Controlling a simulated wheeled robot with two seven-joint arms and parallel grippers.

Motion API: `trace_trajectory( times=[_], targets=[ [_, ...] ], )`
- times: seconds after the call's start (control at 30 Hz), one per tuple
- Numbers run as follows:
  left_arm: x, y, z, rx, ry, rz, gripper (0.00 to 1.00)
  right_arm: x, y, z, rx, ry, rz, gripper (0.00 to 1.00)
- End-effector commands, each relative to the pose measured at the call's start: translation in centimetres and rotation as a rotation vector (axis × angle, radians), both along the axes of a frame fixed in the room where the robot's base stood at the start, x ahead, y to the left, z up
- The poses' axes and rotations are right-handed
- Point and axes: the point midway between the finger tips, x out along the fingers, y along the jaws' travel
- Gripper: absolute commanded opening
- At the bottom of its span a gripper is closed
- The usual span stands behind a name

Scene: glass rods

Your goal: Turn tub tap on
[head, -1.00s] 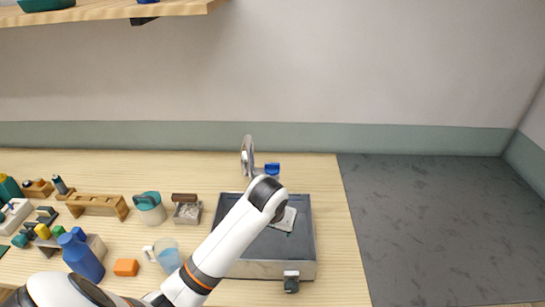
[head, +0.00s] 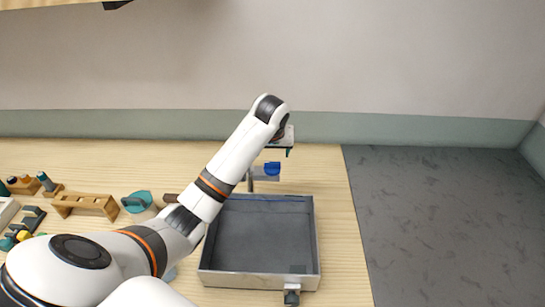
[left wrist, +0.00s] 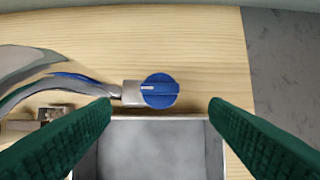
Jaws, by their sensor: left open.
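The tub (head: 258,281) is a grey, square basin on the wooden table, with its near wall lit. The tap's blue round knob (head: 272,168) stands just behind the tub's back edge. In the left wrist view the knob (left wrist: 159,91) has a pale mark pointing left and joins a metal body. The curved metal spout (left wrist: 62,80) runs off to the left. In the head view my arm hides most of the spout. My left gripper (head: 287,152) is open, above and behind the knob, which lies between its green fingers (left wrist: 162,104) in the wrist picture, apparently untouched.
A dark valve (head: 291,297) is on the tub's front. A wooden rack (head: 86,204) and a teal-lidded jar (head: 137,202) stand to the left. A dark grey surface (head: 440,220) on the right is clear. The wall rises behind.

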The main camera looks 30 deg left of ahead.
Motion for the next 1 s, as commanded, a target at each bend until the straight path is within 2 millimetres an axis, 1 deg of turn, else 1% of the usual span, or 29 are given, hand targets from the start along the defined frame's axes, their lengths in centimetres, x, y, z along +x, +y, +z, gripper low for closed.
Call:
trace_trajectory(
  times=[0.03,0.2,0.3,0.4,0.57,0.77,0.8,0.87,1.0],
  targets=[
    [0.3,0.2,-0.8,-0.001,0.007,0.001,0.7,0.0,-0.1,0.8,-0.002,0.0,0.0,0.58],
    [1.4,0.9,-3.8,-0.001,0.004,0.001,0.7,0.9,-0.1,1.8,0.0,-0.012,0.0,0.58],
    [1.9,1.2,-5.2,0.0,0.002,0.0,0.7,1.6,0.1,2.2,0.002,-0.024,0.0,0.58],
    [2.2,1.4,-6.1,0.0,0.002,0.0,0.7,2.0,0.4,2.4,0.007,-0.03,-0.001,0.58],
    [2.4,1.5,-6.8,0.0,0.0,0.0,0.7,1.9,1.0,2.5,0.013,-0.03,-0.004,0.58],
    [2.4,1.5,-6.9,0.001,-0.001,-0.001,0.7,1.7,1.2,2.4,0.015,-0.026,-0.005,0.58],
    [2.4,1.5,-6.9,0.001,-0.001,-0.001,0.68,1.7,1.2,2.4,0.015,-0.025,-0.005,0.58],
    [2.4,1.5,-6.8,0.0,-0.001,-0.001,0.58,1.6,1.1,2.4,0.015,-0.024,-0.005,0.58],
    [2.4,1.5,-6.8,0.001,-0.001,-0.001,0.35,1.4,1.0,2.4,0.013,-0.022,-0.004,0.58]
  ],
)
